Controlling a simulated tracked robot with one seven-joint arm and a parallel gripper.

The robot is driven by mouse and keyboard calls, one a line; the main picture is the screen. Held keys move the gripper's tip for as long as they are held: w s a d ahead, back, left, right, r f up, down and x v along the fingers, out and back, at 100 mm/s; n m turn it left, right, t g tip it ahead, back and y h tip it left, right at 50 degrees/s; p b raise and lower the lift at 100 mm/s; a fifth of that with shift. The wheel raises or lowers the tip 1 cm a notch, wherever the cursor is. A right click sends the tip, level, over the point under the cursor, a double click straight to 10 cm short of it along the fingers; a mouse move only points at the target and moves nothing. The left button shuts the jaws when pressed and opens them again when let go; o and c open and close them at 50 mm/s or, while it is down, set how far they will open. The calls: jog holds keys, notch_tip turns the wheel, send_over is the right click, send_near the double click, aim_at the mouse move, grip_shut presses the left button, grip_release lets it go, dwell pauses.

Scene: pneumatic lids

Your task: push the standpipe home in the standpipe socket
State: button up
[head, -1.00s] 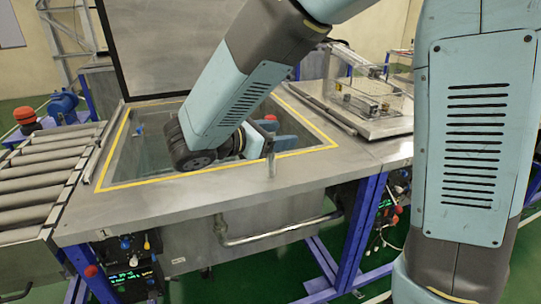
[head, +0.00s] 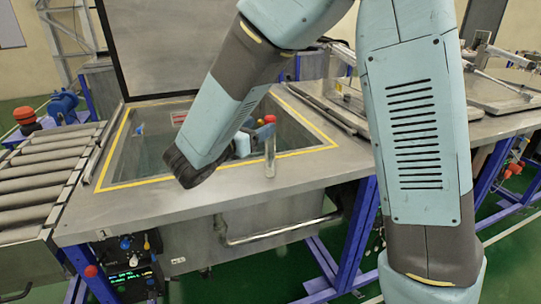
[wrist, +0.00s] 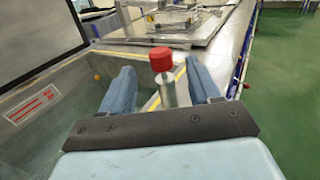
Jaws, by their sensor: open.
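The standpipe is an upright grey metal tube (head: 270,152) with a red cap (head: 270,119), at the front right of the open tank. In the wrist view the standpipe (wrist: 168,95) stands between my two blue fingers, its red cap (wrist: 161,58) uppermost, with a gap on either side. My gripper (wrist: 158,68) is open and holds nothing. In the head view my gripper (head: 245,141) is just left of the standpipe, partly hidden by my own wrist. The standpipe socket is not clearly visible; the tube's foot shows at the tank's front rim, and I cannot tell its depth.
The tank's yellow-edged rim (head: 130,184) surrounds the opening, and its raised lid (head: 165,50) stands behind. A roller conveyor (head: 40,178) is at the left. A steel bench with fittings lies to the right. The front worktop (head: 120,215) is clear.

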jog(key=shift+f+x, duration=0.2)
jog(key=shift+x, duration=2.65)
grip_shut()
